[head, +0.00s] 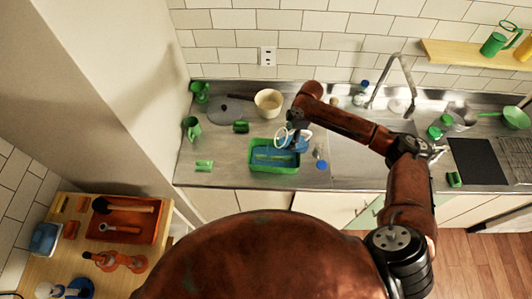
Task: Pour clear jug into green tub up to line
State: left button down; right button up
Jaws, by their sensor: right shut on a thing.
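The green tub (274,170) is a rectangular container on the steel counter, left of the sink. Blue shows inside it, but I cannot tell whether that is liquid, and no fill line can be made out. My right gripper (297,134) is over the tub's back right part, shut on a small pale, bluish, see-through vessel, which I take as the clear jug (283,139). The jug appears above or at the tub's back rim; its tilt and any stream are too small to tell. My left gripper is not in view.
A cream bowl (268,101), a grey lid (229,110) and a green mug (191,129) stand behind and left of the tub. A blue cap-like item (322,165) lies to its right. The tap (398,75) rises behind the sink.

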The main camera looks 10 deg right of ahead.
jog(key=shift+w+a+f, duration=0.1)
jog(key=shift+w+f, duration=0.05)
jog(key=shift+w, duration=0.15)
jog(key=shift+s+a, duration=0.1)
jog(key=shift+s, duration=0.2)
jog(key=shift+w+h, duration=0.25)
jog(key=shift+h, duration=0.05)
